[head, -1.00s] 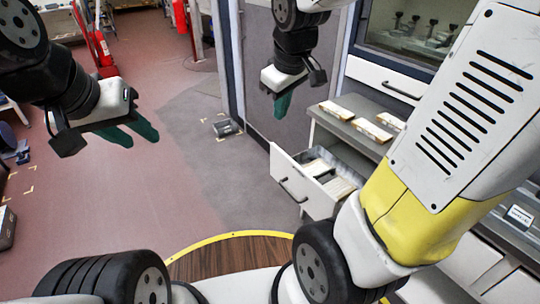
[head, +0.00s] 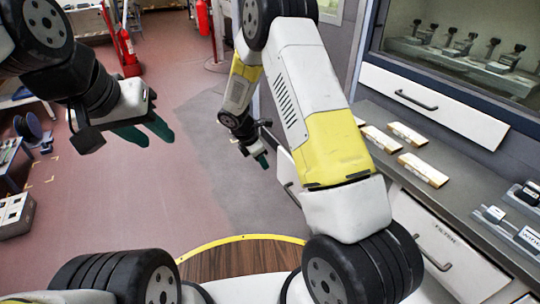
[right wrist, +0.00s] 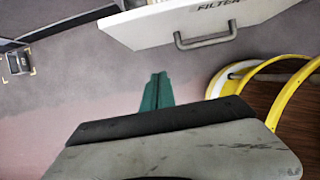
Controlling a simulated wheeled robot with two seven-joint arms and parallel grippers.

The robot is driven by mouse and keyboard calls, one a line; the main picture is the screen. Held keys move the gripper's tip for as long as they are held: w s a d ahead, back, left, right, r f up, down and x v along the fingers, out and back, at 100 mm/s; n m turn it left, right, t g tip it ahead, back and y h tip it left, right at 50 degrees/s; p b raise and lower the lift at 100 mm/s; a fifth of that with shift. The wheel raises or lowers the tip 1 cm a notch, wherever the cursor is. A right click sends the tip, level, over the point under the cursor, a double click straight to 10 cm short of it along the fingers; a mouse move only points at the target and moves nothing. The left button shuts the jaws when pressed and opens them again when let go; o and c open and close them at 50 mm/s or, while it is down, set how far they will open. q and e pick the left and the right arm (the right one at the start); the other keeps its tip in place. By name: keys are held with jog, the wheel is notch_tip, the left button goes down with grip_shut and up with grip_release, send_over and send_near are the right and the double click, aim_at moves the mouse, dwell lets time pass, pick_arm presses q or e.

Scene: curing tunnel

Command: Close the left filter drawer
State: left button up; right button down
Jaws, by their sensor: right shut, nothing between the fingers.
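The left filter drawer (head: 284,172) stands pulled out from the grey cabinet in the head view. My right arm hides most of it, and only part of its white front and handle shows. In the right wrist view its front (right wrist: 255,14), with a FILTER label and a dark handle (right wrist: 205,38), is at the top. My right gripper (head: 263,160) is shut and empty, just in front of the drawer front; its green fingers (right wrist: 158,90) point toward the drawer with a gap. My left gripper (head: 145,132) is open and empty over the floor at left.
A second drawer marked FILTER (head: 440,245) sits shut at right. Several pale blocks (head: 422,169) lie on the grey counter (head: 462,208). A white panel with a handle (head: 430,102) is above.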

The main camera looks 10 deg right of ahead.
aim_at(281, 173)
jog(key=shift+w+d+f, duration=0.45)
jog(key=shift+d+f, duration=0.75)
jog(key=shift+f, duration=0.25)
jog(key=shift+w+d+f, duration=0.4)
jog(key=shift+d+f, duration=0.75)
jog(key=shift+f, duration=0.35)
jog(key=shift+w+d+f, duration=0.45)
jog(key=shift+d+f, duration=0.75)
jog(key=shift+f, duration=0.25)
